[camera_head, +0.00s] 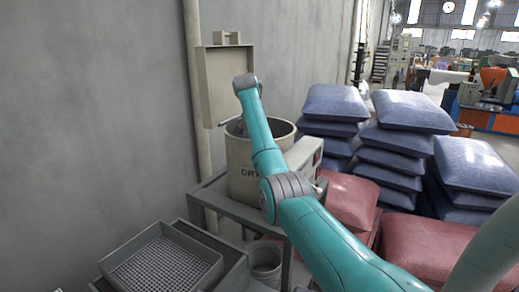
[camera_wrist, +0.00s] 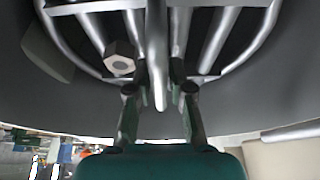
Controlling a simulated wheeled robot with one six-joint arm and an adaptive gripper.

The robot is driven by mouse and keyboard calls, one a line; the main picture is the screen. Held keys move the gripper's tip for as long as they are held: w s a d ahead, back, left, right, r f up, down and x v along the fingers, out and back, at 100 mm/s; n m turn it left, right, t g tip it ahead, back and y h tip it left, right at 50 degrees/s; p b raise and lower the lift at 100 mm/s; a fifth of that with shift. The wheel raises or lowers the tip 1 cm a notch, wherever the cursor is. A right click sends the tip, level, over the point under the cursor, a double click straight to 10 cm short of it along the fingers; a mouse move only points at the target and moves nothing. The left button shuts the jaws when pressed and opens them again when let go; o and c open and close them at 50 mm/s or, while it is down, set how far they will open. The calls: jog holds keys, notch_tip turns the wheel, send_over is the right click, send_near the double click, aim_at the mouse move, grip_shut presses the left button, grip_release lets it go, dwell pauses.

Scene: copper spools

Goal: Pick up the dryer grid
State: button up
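The dryer grid (camera_wrist: 95,30) shows in the wrist view as a round frame of pale metal bars, with an upright bar-like handle (camera_wrist: 158,85) in the middle. My gripper (camera_wrist: 160,75) has one finger on each side of this handle, drawn in close and apparently shut on it. The exact contact is hard to see. In the head view, my arm reaches down over the open dryer drum (camera_head: 241,165), a beige cylinder with dark lettering. The drum hides my gripper and the grid there.
A hex nut (camera_wrist: 120,60) shows by the bars. The dryer's open lid (camera_head: 222,85) stands behind the drum. A grey mesh-bottomed tray (camera_head: 165,262) is at lower left, with a grey bucket (camera_head: 264,262) below the stand. Blue sacks (camera_head: 395,140) and red sacks (camera_head: 350,200) crowd the right.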

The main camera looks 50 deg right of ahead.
jog(key=shift+c, duration=0.3)
grip_shut()
jog(key=shift+r, duration=0.1)
